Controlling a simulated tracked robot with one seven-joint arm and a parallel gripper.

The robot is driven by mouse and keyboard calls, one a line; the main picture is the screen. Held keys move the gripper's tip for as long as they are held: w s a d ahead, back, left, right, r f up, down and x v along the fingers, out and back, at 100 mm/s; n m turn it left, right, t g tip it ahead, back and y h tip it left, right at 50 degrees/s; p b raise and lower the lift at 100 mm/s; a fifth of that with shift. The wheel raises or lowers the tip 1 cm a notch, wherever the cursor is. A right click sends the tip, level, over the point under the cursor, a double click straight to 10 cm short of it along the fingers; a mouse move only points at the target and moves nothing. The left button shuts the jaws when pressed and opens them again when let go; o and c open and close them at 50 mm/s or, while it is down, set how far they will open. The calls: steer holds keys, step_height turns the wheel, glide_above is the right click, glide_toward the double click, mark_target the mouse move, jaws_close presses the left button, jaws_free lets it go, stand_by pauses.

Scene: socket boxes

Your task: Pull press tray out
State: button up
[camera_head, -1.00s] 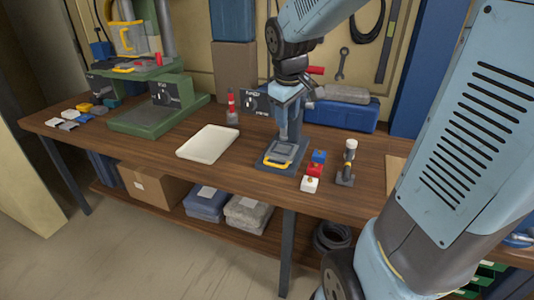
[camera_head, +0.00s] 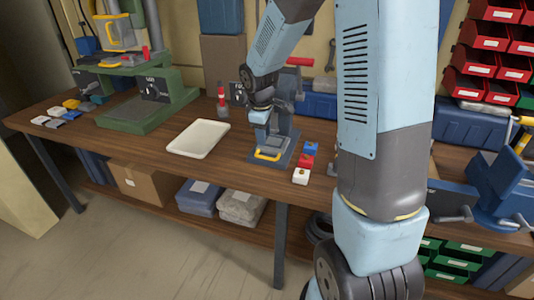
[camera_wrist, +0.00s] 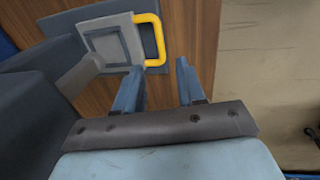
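The press tray (camera_wrist: 104,44) is a grey square plate with a darker square recess, on the blue base of the small press (camera_head: 284,151). Its yellow U-shaped handle (camera_wrist: 160,40) sticks out on the right in the wrist view, and at the front in the head view (camera_head: 268,156). My gripper (camera_wrist: 158,76) is open, with two blue fingers apart and nothing between them. In the wrist view its fingertips lie just below the handle, apart from it in the picture; the height gap is unclear. In the head view my wrist hides part of the press.
Red, blue and white blocks (camera_head: 306,161) stand right of the press. A white shallow tray (camera_head: 198,138) lies to its left, on the wooden bench. A larger green press (camera_head: 145,112) stands further left. A blue vise (camera_head: 500,185) is at the right.

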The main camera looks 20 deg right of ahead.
mark_target(265, 158)
steer(key=f, duration=0.3)
steer(key=w+f, duration=0.1)
steer(key=f, duration=0.2)
steer(key=d+f, duration=0.1)
steer(key=f, duration=0.2)
steer(key=shift+w, duration=0.15)
jaws_close()
stand_by(0.5)
